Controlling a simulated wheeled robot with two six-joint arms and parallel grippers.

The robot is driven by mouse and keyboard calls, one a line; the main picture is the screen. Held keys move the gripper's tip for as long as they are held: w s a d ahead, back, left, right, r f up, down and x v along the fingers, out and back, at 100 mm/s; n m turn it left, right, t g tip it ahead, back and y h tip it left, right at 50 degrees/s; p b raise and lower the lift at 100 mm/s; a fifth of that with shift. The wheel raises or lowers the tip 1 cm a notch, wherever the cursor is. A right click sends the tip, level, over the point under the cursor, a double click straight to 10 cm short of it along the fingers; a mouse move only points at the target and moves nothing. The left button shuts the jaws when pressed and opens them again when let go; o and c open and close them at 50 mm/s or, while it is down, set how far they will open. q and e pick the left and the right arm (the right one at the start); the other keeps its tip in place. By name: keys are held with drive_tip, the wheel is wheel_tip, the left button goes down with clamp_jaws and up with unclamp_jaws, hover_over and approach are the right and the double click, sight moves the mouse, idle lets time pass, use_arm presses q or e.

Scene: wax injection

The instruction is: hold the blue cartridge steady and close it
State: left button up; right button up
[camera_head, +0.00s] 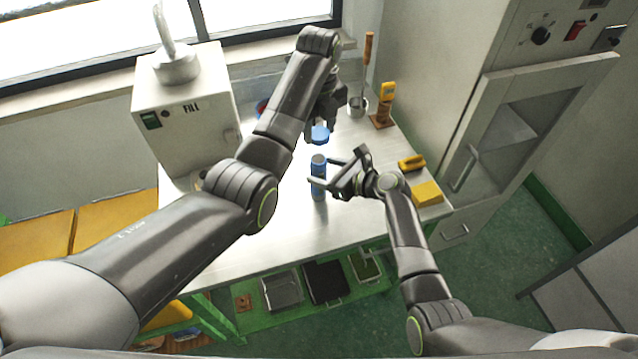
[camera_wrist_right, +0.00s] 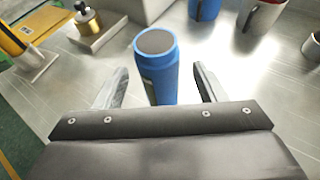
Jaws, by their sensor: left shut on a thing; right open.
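The blue cartridge (camera_head: 318,188) stands upright on the metal table, with a grey round top face. It also shows in the right wrist view (camera_wrist_right: 158,70). My right gripper (camera_head: 320,174) is open, with one finger on each side of the cartridge; in the wrist view gaps show between the fingers and its wall. My left gripper (camera_head: 320,127) is shut on a blue cap (camera_head: 320,138) and holds it above and slightly behind the cartridge, apart from it. The left arm partly hides the left gripper in the head view.
A white FILL machine (camera_head: 185,105) stands at the table's left. The table in front of the cartridge is clear.

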drive_tip(key=shift+x, duration=2.15)
use_arm(q)
drive_tip(key=shift+a, duration=0.1)
use_arm(e)
drive_tip(key=shift+c, duration=0.4)
drive_tip(key=shift+s, duration=0.1)
clamp_jaws()
use_arm(q)
hover_over(319, 159)
drive_tip(key=shift+w+a+f, duration=0.1)
drive_tip(key=shift+f, duration=2.4)
drive_tip(key=shift+f, duration=0.9)
drive_tip(key=shift+f, duration=0.6)
drive_tip(key=o, duration=1)
drive_tip(key=shift+c, duration=0.2)
